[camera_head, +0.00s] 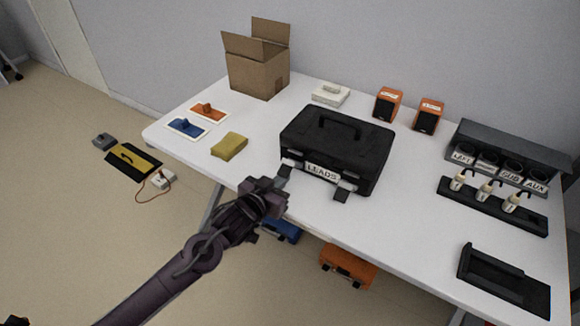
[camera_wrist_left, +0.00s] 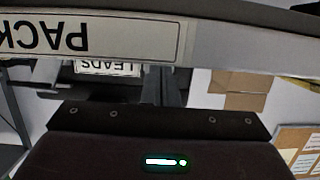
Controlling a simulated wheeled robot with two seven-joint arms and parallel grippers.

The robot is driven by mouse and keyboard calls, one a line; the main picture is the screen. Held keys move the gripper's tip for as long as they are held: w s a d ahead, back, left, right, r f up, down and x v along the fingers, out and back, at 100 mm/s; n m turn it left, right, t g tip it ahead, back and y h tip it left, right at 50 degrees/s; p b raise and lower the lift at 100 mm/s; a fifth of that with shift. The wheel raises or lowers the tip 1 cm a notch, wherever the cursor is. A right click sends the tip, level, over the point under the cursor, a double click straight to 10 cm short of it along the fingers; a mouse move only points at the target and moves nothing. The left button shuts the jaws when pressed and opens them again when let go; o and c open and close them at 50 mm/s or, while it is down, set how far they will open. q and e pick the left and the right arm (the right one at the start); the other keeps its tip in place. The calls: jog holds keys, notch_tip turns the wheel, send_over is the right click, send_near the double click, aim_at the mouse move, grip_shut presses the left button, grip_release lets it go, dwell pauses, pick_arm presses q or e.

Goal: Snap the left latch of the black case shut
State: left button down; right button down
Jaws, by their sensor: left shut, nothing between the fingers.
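The black case (camera_head: 345,143) stands closed on the white table, its handle on top and a LEADS label (camera_head: 322,172) on its front. The left latch (camera_head: 288,166) is at the left of that front. It appears to stick outward, with its lower part close to my gripper. The right latch (camera_head: 343,191) also appears to stick out. My left gripper (camera_head: 276,186) is shut and empty, just in front of the left latch; I cannot tell whether they touch. The LEADS label shows upside down in the left wrist view (camera_wrist_left: 108,68). My right gripper is not in view.
The white table (camera_head: 395,222) has a front edge just under my left arm. A yellow sponge-like block (camera_head: 229,145) lies left of the case, and a cardboard box (camera_head: 257,68) stands behind. A PACK sign (camera_wrist_left: 85,38) shows close in the wrist view.

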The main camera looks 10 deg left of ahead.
pick_arm(q)
jog(key=shift+s+a+p, duration=0.2)
jog(key=shift+s+p, duration=0.3)
jog(key=shift+s, duration=0.1)
jog(key=s+p, duration=0.1)
jog(key=s+a+p, duration=0.1)
jog(key=s, duration=0.1)
jog(key=s+p, duration=0.1)
jog(key=s, duration=0.1)
jog(key=shift+s+a, duration=0.25)
jog(key=shift+a, duration=0.15)
